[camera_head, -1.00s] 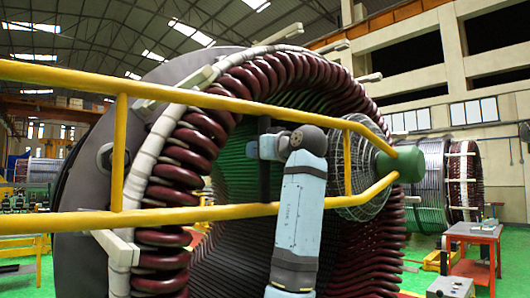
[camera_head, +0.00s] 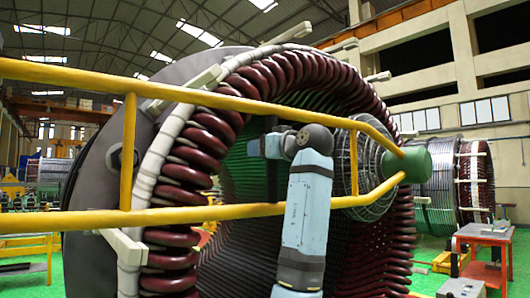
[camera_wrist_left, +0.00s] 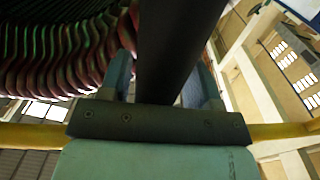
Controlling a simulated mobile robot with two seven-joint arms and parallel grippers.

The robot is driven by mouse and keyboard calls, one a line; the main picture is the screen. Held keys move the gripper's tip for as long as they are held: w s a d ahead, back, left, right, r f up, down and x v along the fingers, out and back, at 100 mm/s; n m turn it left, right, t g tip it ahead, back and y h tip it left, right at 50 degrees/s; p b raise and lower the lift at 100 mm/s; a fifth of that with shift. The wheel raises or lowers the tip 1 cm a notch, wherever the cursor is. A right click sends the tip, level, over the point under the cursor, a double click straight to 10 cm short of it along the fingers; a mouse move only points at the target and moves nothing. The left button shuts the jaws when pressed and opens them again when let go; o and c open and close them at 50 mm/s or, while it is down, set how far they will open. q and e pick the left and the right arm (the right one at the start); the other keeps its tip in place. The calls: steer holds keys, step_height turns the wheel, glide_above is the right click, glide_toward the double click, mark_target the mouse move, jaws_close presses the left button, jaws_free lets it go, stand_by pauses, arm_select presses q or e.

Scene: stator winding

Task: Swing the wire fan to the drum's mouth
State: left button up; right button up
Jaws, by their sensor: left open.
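The wire fan is a round wire cage (camera_head: 365,165) with a green motor (camera_head: 413,163) at its right, held on a yellow railing-like frame (camera_head: 230,101). The drum (camera_head: 190,140) is a huge ring of dark red coils, and its open mouth faces me behind the frame. The fan shows in front of the right part of the mouth. My left gripper (camera_head: 268,147) is open at a dark upright bar (camera_head: 271,185) between the frame's yellow rails. In the left wrist view, the dark bar (camera_wrist_left: 175,50) stands between the open fingers (camera_wrist_left: 160,85). Whether they touch it is unclear.
The yellow rails cross in front of the drum, and my left arm stands before them. A red and grey workbench (camera_head: 482,237) stands on the green floor at the right. A second drum (camera_head: 470,175) is farther back. Open floor shows at the lower left.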

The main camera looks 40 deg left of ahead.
arm_select(q)
steer(key=s+d+b, duration=0.1)
steer(key=d+b, duration=0.2)
steer(key=d, duration=1)
steer(key=shift+s+d, duration=0.15)
steer(key=shift+d, duration=0.15)
